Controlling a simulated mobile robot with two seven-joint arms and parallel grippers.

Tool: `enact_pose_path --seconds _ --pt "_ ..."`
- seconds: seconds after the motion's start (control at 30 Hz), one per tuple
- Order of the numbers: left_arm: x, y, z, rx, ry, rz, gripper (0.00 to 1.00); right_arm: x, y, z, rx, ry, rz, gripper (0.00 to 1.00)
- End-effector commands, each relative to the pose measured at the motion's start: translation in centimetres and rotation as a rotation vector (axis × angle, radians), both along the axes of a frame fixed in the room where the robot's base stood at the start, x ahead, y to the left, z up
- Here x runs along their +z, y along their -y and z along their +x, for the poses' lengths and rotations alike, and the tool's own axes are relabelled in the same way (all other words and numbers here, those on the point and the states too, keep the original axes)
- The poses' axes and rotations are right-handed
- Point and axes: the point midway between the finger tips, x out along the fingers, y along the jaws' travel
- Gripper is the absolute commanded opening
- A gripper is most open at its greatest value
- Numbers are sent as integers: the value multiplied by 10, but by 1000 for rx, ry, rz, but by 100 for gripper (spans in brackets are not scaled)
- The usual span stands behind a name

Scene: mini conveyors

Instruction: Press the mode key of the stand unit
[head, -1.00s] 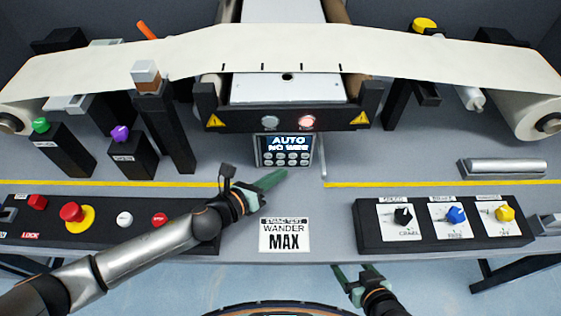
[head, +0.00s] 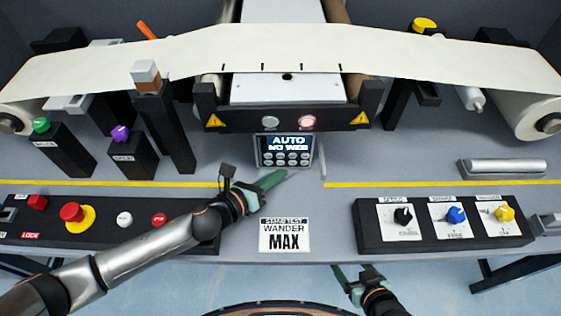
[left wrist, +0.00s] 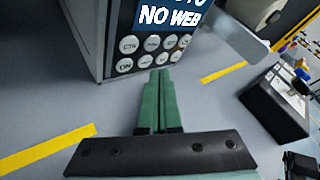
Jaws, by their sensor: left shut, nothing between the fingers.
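The stand unit (head: 285,150) is a small grey box at the middle of the bench, with a lit screen reading AUTO over a second line, NO WEB in the left wrist view. Rows of round pale keys (left wrist: 146,62) sit below the screen. Two read CTR and ON or similar; I cannot make out which is the mode key. My left gripper (head: 285,173) is shut and empty, its green fingertips just in front of and below the keys, apparently apart from them. The fingertips (left wrist: 161,73) overlap the panel's lower edge in the left wrist view. My right gripper (head: 352,274) is open and empty at the bench's front edge.
A WANDER MAX card (head: 284,236) lies in front of the unit. A knob panel (head: 375,240) is at right, a button panel (head: 100,238) at left under my left arm. A thin upright post (head: 322,160) stands just right of the unit. A pale web (head: 290,48) spans above.

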Motion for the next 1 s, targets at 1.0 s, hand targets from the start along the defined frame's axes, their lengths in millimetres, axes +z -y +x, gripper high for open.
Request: enact_pose_path --seconds 1.0 --pt "0 0 13 0 1 1 0 3 0 0 0 0 0 75"
